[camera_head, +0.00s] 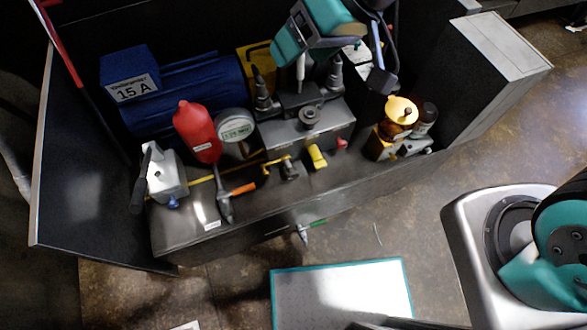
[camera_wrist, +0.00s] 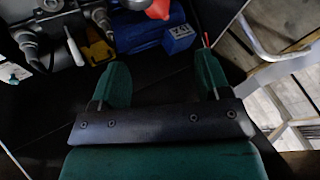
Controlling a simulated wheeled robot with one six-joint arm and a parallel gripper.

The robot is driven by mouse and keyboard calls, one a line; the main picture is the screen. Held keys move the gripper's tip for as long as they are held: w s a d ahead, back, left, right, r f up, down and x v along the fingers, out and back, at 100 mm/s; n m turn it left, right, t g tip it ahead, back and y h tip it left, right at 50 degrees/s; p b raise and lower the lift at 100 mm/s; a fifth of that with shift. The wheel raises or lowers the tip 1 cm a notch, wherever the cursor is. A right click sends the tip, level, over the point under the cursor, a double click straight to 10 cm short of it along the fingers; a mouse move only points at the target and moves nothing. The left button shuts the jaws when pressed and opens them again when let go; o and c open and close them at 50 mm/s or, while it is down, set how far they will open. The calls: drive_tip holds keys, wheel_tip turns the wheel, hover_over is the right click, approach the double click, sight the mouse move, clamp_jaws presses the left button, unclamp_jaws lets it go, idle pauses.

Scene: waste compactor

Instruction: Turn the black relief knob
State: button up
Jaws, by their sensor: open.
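A dark round knob (camera_head: 309,115) stands on top of the grey valve block (camera_head: 335,125) in the head view. It looks like the black relief knob, though its markings are too small to read. A yellow knob (camera_head: 317,155) and a red knob (camera_head: 341,143) are on the block's front side. My gripper (camera_head: 308,32) is above and behind the block in the head view, apart from the dark knob. In the wrist view my gripper (camera_wrist: 162,75) has its two green fingers spread, with nothing between them. I cannot clearly make out the dark knob in the wrist view.
A blue motor (camera_head: 200,95) with a "15 A" box (camera_head: 130,75) lies left of the block. A red bottle (camera_head: 196,132) and a round gauge (camera_head: 235,124) stand near it. A yellow-capped part (camera_head: 401,110) is at right. Dark panels (camera_head: 75,165) enclose the sides.

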drive_tip(key=w+a+f+m+t, duration=0.1)
drive_tip(key=w+a+f, duration=0.1)
drive_tip(key=f, duration=0.6)
drive_tip(key=w+a+f+m+t+y, duration=0.1)
drive_tip(key=a+f, duration=0.3)
drive_tip(key=f, duration=0.5)
drive_tip(key=w+a+f+m+t+y, duration=0.1)
drive_tip(key=w+a+f+t, duration=0.1)
drive_tip(key=f, duration=0.6)
drive_tip(key=shift+w+a+f+m+t+p, duration=0.25)
drive_tip(key=shift+w+a+m+t+p, duration=0.2)
drive_tip(key=shift+a, duration=0.25)
drive_tip(key=m+t+h, duration=0.2)
drive_tip(key=m+t, duration=0.1)
drive_tip(key=t, duration=0.3)
approach(295, 177)
drive_tip(key=b+x, duration=0.4)
drive_tip(key=b, duration=1.9)
drive_tip(key=shift+s+a+f, duration=0.1)
drive_tip(key=shift+f, duration=0.05)
drive_tip(key=x, duration=0.4)
drive_tip(key=b+x, duration=0.1)
drive_tip(key=x, duration=0.3)
drive_tip(key=shift+w, duration=0.25)
